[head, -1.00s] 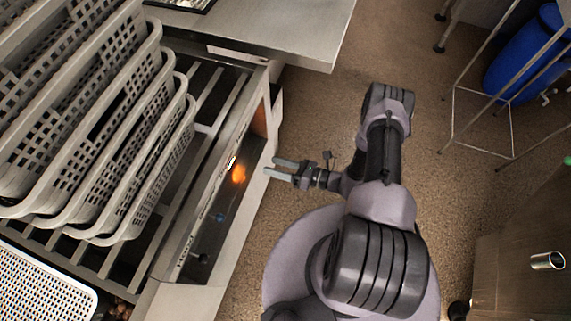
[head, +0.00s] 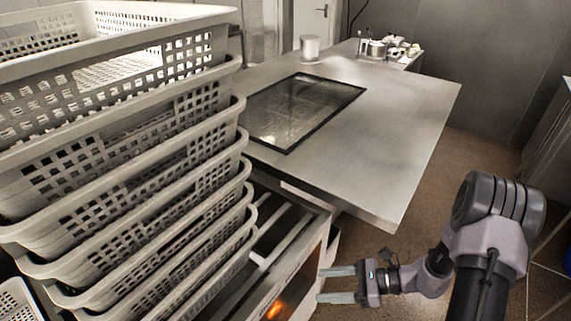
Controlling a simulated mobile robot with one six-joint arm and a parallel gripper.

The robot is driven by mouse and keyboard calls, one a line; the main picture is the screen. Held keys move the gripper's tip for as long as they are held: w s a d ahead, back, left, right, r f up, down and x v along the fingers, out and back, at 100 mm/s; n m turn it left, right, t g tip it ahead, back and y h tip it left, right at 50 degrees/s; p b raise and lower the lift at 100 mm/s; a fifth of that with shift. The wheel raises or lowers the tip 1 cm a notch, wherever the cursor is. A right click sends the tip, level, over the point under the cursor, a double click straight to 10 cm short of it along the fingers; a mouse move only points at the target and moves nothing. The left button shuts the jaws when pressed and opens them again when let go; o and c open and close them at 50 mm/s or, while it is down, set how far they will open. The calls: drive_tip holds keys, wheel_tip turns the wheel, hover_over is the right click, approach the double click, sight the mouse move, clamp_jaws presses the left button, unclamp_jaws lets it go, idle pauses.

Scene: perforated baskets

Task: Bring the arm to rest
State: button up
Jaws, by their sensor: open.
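My gripper (head: 337,284) is at the bottom of the head view, right of the middle. Its two fingers point left and are apart, with nothing between them. My arm (head: 440,262) reaches in from the lower right, bent at the elbow. The fingertips are close to the front edge of the slatted unit (head: 318,249) that has an orange glow in it. I cannot tell whether they touch it.
A tall stack of perforated baskets (head: 120,215) fills the left side. A steel counter (head: 405,125) with a dark glass panel (head: 300,108) lies ahead. A white pot (head: 310,47) and small items stand at its back. Brown floor (head: 480,150) is open at the right.

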drive_tip(key=s+a+r+n+t+h, duration=0.1)
drive_tip(key=s+r+n+h, duration=0.5)
drive_tip(key=r, duration=0.8)
drive_tip(key=s+a+r+n+t+h, duration=0.1)
drive_tip(key=s+r+n+t+h, duration=0.1)
drive_tip(key=s+r+n+h, duration=0.3)
drive_tip(key=s+r+n, duration=0.4)
drive_tip(key=r+n, duration=0.2)
drive_tip(key=r, duration=0.2)
drive_tip(key=shift+s+a+r+h, duration=0.2)
drive_tip(key=shift+r+h, duration=0.2)
